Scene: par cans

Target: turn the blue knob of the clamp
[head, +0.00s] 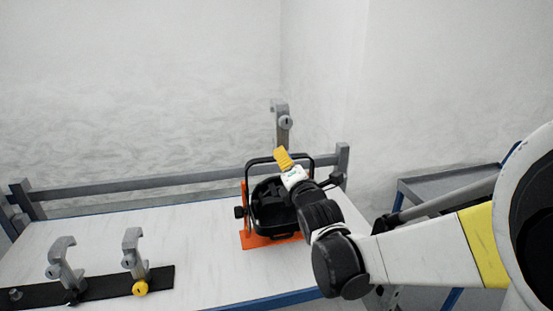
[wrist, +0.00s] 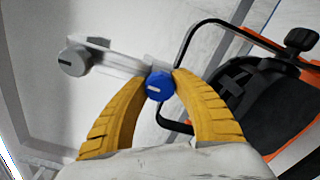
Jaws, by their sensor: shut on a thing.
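The clamp (head: 283,122) is grey and stands up behind the par can in the head view. In the wrist view the clamp (wrist: 125,60) runs to the upper left, with a round grey knob (wrist: 75,61) on it. The blue knob (wrist: 159,87) has a light line on its face and sits between my yellow fingertips. My gripper (wrist: 164,76) is shut on the blue knob. In the head view my gripper (head: 283,156) is in front of the clamp's lower part, and the blue knob is hidden there.
A black par can (head: 270,217) on an orange base (head: 270,241) stands on the white table (head: 190,248), close below my gripper. Two more clamps (head: 66,266) (head: 135,252) stand on a black strip at left. A grey rail (head: 140,186) runs along the back.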

